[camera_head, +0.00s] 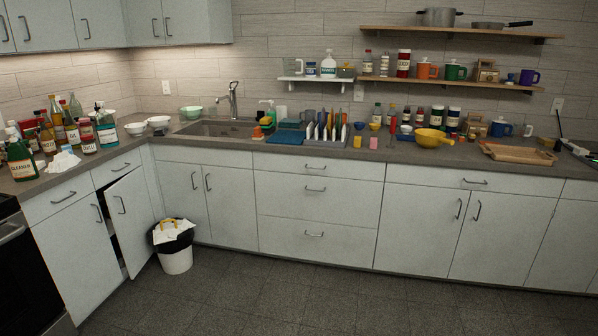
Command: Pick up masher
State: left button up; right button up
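I cannot make out a masher with certainty. A slim upright red item (393,125) stands on the back counter just left of a yellow bowl-like pan (428,137); it is too small to tell whether it is a masher. Neither of my grippers is in view.
The counter (330,152) holds a dish rack (325,138), a cutting board (518,153), jars and mugs. Bottles crowd the left counter. A sink (215,129) lies near the corner. A cabinet door (131,220) stands ajar beside a white bin (176,261). The floor (300,300) is clear.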

aim_at(394, 118)
jog(key=i, duration=0.6)
jog(key=i+j+z, duration=0.15)
jog(key=i, duration=1.05)
jog(key=i+j+z, duration=0.1)
jog(key=i+z, duration=0.35)
jog(key=i+j+z, duration=0.2)
jog(key=z, duration=0.3)
jog(key=i+j+z, duration=0.3)
jog(key=z, duration=0.15)
jog(key=i+j+z, duration=0.2)
jog(key=j+z, duration=0.25)
